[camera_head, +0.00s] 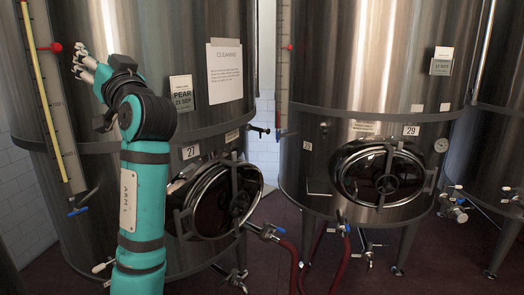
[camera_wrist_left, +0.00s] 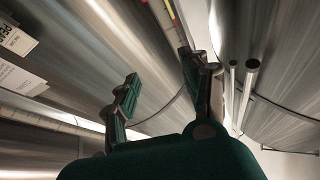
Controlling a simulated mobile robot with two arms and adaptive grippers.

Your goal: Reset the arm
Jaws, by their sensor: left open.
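My left arm, teal and black, rises from the lower left of the head view. Its left gripper (camera_head: 82,64) is raised in front of the upper part of the left steel tank (camera_head: 150,40), with a red-knobbed gauge at its left. In the left wrist view my left gripper (camera_wrist_left: 160,88) has its two fingers apart, with nothing between them. The tank's curved steel wall (camera_wrist_left: 100,60) shows beyond the fingers. Whether the gripper touches the tank or gauge is unclear, but I see no contact. My right gripper is in neither view.
The left tank has a round hatch (camera_head: 218,200), a "PEAR" sign (camera_head: 181,93) and a "CLEANING" notice (camera_head: 225,71). A second tank (camera_head: 340,50) with a hatch (camera_head: 383,174) stands to the right. Red hoses (camera_head: 338,262) and valves are low between them.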

